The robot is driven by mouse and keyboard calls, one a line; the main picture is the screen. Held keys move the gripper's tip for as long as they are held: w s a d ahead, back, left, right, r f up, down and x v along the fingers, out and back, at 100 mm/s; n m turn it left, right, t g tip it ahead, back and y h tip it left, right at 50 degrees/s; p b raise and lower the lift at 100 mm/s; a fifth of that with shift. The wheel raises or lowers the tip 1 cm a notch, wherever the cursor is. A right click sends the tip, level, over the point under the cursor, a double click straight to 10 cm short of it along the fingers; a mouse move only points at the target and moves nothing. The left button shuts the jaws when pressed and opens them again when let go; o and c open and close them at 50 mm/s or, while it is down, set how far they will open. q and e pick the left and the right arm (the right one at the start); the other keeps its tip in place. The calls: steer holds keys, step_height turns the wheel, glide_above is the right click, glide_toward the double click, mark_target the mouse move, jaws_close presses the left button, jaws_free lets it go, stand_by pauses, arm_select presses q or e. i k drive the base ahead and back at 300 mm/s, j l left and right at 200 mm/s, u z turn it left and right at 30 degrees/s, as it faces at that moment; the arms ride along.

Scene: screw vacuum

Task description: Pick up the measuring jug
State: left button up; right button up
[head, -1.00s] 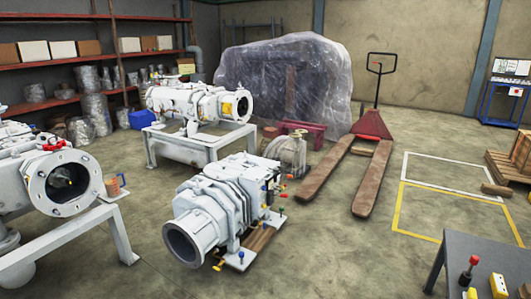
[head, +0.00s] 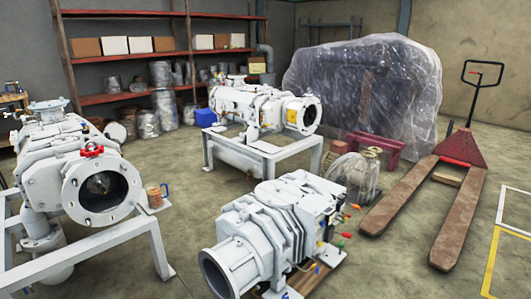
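A small orange-brown vessel with a blue handle (head: 154,196) stands upright on a small plate at the side of the white frame at left, just right of the pump with the red valve wheel. It looks like the measuring jug, but it is too small to make out any markings. Neither of my grippers is in view.
A white pump on a frame (head: 95,185) stands at left, another pump (head: 262,108) on a stand behind, and a third (head: 275,228) low in front. A pallet truck (head: 462,205) is at right. Bare floor (head: 195,225) lies between the left frame and front pump.

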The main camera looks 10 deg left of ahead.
mark_target(155, 197)
steer(key=i+u, duration=0.25)
steer(key=i, duration=0.3)
steer(key=i+u, duration=0.3)
steer(key=i, duration=0.25)
steer(key=i+z, duration=0.15)
steer(key=z, duration=0.3)
steer(key=i+z, duration=0.15)
steer(key=z, duration=8.15)
